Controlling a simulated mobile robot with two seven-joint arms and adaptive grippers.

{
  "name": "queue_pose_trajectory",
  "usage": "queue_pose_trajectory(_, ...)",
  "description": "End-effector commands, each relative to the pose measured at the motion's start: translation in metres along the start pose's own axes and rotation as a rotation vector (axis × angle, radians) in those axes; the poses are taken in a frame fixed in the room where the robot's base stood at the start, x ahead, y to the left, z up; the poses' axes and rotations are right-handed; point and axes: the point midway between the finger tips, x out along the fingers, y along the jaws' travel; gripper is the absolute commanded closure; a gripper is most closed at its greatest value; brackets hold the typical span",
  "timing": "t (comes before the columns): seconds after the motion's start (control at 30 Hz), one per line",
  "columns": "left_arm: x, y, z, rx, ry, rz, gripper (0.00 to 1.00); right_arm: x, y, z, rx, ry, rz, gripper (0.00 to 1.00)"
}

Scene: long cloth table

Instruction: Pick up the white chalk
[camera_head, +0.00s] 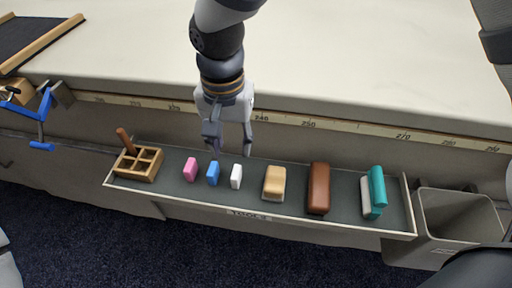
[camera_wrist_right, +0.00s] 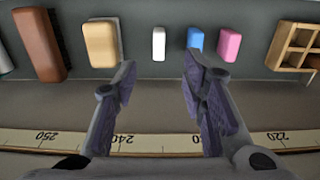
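The white chalk (camera_head: 236,176) is a small upright-looking block in the dark grey tray (camera_head: 330,222), between the blue chalk (camera_head: 212,173) and a tan block (camera_head: 274,183). It also shows in the right wrist view (camera_wrist_right: 159,44), centred between the fingers and beyond their tips. My right gripper (camera_head: 232,150) is open and empty, pointing down at the tray's back edge, just behind the white chalk and apart from it. My left gripper is not in view.
A pink chalk (camera_head: 190,169) and a wooden divided holder (camera_head: 138,164) are at the left. A brown block (camera_head: 319,188) and teal-and-white pieces (camera_head: 376,186) are at the right. A grey bin (camera_head: 456,212) stands beyond the tray. The table edge with a ruler strip (camera_head: 330,126) runs behind.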

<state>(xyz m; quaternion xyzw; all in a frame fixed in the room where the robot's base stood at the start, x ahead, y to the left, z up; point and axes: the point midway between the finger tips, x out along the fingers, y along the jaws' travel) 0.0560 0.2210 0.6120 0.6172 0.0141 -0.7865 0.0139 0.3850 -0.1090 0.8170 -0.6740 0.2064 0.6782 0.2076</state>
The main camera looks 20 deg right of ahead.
Motion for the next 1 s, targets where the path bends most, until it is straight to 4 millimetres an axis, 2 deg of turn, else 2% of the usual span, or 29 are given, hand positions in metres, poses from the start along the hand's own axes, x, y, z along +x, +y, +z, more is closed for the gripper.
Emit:
queue_pose_trajectory(0.07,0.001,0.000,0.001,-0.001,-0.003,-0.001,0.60,0.003,-0.002,-0.001,-0.002,0.006,-0.002,0.62)
queue_pose_trajectory(0.23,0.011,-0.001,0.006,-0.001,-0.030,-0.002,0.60,0.045,-0.001,0.000,-0.002,0.000,0.001,0.62)
queue_pose_trajectory(0.43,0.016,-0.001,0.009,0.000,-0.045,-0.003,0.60,0.071,0.000,-0.002,0.000,0.003,-0.001,0.62)
queue_pose_trajectory(0.63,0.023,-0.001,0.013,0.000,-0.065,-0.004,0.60,0.110,0.005,-0.003,-0.001,0.001,-0.001,0.62)
queue_pose_trajectory(0.73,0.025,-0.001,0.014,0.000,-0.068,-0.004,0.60,0.118,0.004,-0.004,0.000,0.004,-0.002,0.62)
queue_pose_trajectory(0.93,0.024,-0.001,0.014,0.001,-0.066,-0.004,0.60,0.117,0.004,-0.005,0.000,0.007,-0.004,0.62)
queue_pose_trajectory(0.97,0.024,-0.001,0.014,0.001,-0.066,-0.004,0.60,0.117,0.004,-0.005,0.000,0.007,-0.004,0.66)
queue_pose_trajectory(1.0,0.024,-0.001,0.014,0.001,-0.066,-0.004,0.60,0.117,0.004,-0.005,0.000,0.007,-0.004,0.75)
